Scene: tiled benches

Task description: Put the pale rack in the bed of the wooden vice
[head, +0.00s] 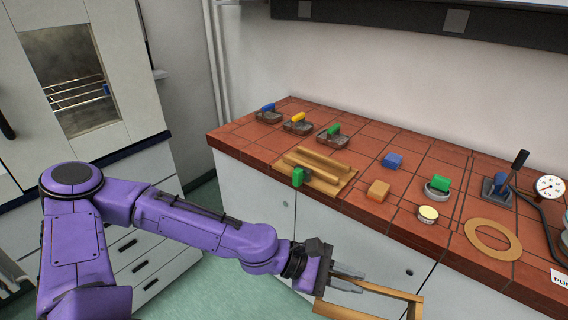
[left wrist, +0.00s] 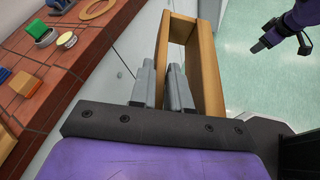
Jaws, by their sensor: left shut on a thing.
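The pale rack is an open, light wooden frame (head: 375,290) at the bottom of the head view, held in the air in front of the bench. It also shows in the left wrist view (left wrist: 208,70). My left gripper (head: 347,279) is shut on one long side of it, with one grey finger on each side of that wall. The wooden vice (head: 325,164) lies on the tiled bench, with long wooden bars, a bed and a green handle (head: 299,177) at its front. My right gripper (left wrist: 281,43) is small and dark at the wrist view's upper right; its jaws are unclear.
Three dark trays with blue, yellow and green blocks (head: 333,130) stand behind the vice. Right of it are an orange block (head: 378,191), a blue block (head: 392,160), a round tin (head: 428,214) and a flat ring (head: 493,240). The bench front edge lies between rack and vice.

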